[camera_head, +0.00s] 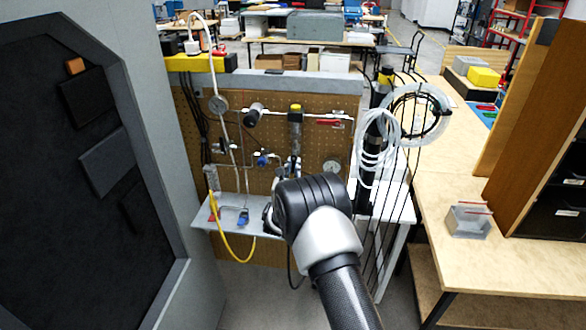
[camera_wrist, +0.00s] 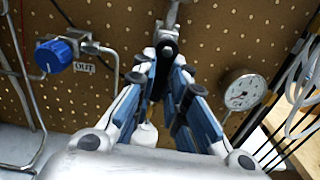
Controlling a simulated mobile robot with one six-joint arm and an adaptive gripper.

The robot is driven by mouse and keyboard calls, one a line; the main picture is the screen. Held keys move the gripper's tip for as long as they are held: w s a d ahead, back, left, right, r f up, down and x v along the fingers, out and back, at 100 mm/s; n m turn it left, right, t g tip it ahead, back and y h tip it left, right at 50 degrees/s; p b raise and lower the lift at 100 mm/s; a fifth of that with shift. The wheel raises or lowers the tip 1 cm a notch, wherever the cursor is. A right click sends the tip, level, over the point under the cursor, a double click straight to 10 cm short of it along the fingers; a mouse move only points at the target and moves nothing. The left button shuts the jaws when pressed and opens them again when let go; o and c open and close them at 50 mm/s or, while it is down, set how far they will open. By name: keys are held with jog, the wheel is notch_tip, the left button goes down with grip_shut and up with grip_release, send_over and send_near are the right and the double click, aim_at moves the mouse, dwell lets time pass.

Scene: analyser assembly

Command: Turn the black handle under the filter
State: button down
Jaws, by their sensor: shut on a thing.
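The filter (camera_head: 295,115), with a yellow top and a metal body, hangs upright on the brown pegboard (camera_head: 270,115) in the head view. How far the handle is turned cannot be told. In the head view my own arm hides most of the gripper and the handle.
A blue knob (camera_wrist: 54,56) by an OUT label is left of my gripper, and a round gauge (camera_wrist: 243,90) is right. Thin metal pipes run close by. White coiled tubing (camera_head: 378,140) hangs right. A shelf (camera_head: 232,212) with a yellow hose (camera_head: 230,245) is below left.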

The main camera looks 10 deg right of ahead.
jog(key=shift+a+m+b, duration=0.1)
jog(key=shift+m+b, duration=0.2)
jog(key=shift+b, duration=0.1)
jog(key=shift+w+a+r+m+b, duration=0.15)
jog(key=shift+a+r+m+b, duration=0.55)
jog(key=shift+m, duration=2.15)
jog(key=shift+w+a+r+m+b, duration=0.2)
jog(key=shift+m+b, duration=0.85)
jog(key=shift+m, duration=1.85)
jog(key=shift+w+a+r+m+b, duration=0.1)
jog(key=shift+a+r+m+b, duration=0.6)
jog(key=shift+m, duration=2.15)
jog(key=shift+d+f, duration=0.15)
jog(key=shift+d, duration=0.2)
jog(key=c, duration=1.6)
grip_release()
